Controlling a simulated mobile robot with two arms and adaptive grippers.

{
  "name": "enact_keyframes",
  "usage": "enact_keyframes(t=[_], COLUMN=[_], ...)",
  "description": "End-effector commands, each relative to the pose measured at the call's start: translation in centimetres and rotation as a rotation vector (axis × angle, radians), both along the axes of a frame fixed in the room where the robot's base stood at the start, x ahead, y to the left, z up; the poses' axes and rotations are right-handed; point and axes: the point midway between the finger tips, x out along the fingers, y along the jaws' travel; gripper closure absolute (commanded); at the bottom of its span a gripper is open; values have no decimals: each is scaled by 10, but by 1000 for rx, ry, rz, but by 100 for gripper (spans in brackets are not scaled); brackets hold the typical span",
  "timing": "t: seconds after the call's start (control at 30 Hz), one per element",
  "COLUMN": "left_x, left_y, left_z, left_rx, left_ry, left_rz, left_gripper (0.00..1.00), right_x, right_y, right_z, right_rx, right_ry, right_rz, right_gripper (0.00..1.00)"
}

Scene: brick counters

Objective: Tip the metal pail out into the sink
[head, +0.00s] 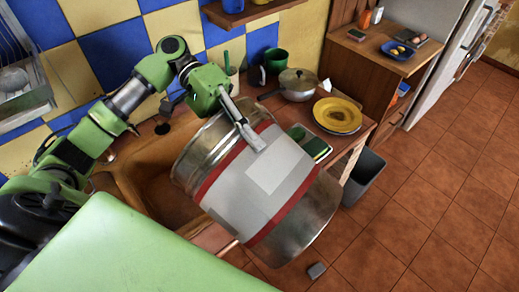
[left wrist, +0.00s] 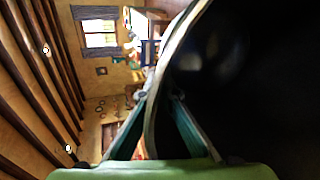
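The metal pail (head: 320,205) is large and silver, with a white label between red bands. It is tilted onto its side at the front of the counter. One end is over the brown sink (head: 150,178), the other sticks out past the front edge. In the left wrist view the rim (left wrist: 153,120) runs between the fingers, beside the pail's dark inside. I cannot make out any contents. The pail hides part of the sink. My right gripper is not in view.
Right of the pail are a green sponge-like item (head: 314,147), yellow plates (head: 337,115), a lidded pot (head: 298,84) and a green mug (head: 276,61). Floor on the right is clear.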

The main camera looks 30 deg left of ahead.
Motion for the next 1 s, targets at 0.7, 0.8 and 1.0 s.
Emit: enact_keyframes(t=[0.7,0.8,1.0], left_x=[13,15,18], left_y=[61,70,86], left_z=[-33,-38,-49], left_rx=[-220,-249,-303], left_ry=[36,41,52], left_rz=[2,2,2], left_gripper=[100,100,100], right_x=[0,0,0], right_y=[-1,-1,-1], right_z=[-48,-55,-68], right_rx=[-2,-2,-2], right_ry=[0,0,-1], right_rz=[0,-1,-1], right_gripper=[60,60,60])
